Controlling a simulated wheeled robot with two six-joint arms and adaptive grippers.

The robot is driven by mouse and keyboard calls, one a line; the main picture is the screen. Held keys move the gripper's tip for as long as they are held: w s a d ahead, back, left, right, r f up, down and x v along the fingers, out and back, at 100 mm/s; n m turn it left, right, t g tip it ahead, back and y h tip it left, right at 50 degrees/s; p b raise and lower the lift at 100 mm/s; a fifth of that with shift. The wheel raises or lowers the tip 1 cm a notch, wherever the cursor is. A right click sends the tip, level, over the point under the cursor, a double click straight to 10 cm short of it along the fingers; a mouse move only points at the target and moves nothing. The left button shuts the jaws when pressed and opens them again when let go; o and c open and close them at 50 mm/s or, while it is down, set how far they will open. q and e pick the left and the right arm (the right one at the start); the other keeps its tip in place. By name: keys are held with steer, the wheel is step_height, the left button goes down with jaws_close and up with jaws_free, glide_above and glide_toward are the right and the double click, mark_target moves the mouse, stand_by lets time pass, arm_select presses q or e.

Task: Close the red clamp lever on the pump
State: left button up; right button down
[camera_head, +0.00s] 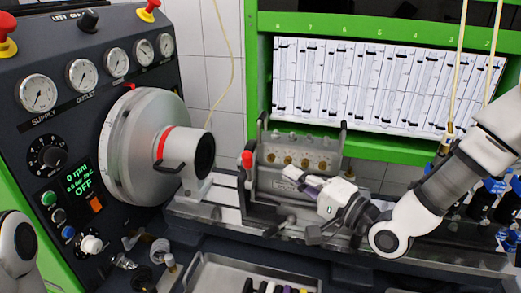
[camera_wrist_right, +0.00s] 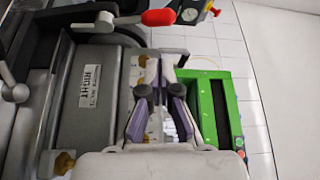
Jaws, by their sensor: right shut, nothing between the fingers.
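The pump (camera_head: 300,150) is a grey metal block on the bench rails, with several brass fittings on its face. The red clamp lever (camera_head: 247,159) stands upright at the pump's left side, its red grip on top. In the right wrist view the red clamp lever (camera_wrist_right: 158,17) lies across the top, beyond the fingers. My right gripper (camera_head: 292,174) is shut and empty in front of the pump's face, to the right of the lever and apart from it. It also shows in the right wrist view (camera_wrist_right: 160,92). My left gripper is out of view.
A round drive housing (camera_head: 135,145) with a black handle stands left of the pump. A metal tray (camera_head: 215,272) with small parts lies in front. A green frame (camera_head: 390,150) with a chart stands behind. Blue-capped bottles (camera_head: 490,190) are at the right.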

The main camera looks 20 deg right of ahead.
mark_target(249, 171)
steer(key=p+x, duration=0.3)
steer(key=x, duration=0.6)
steer(key=shift+w+a, duration=0.25)
steer(key=shift+a+r, duration=0.1)
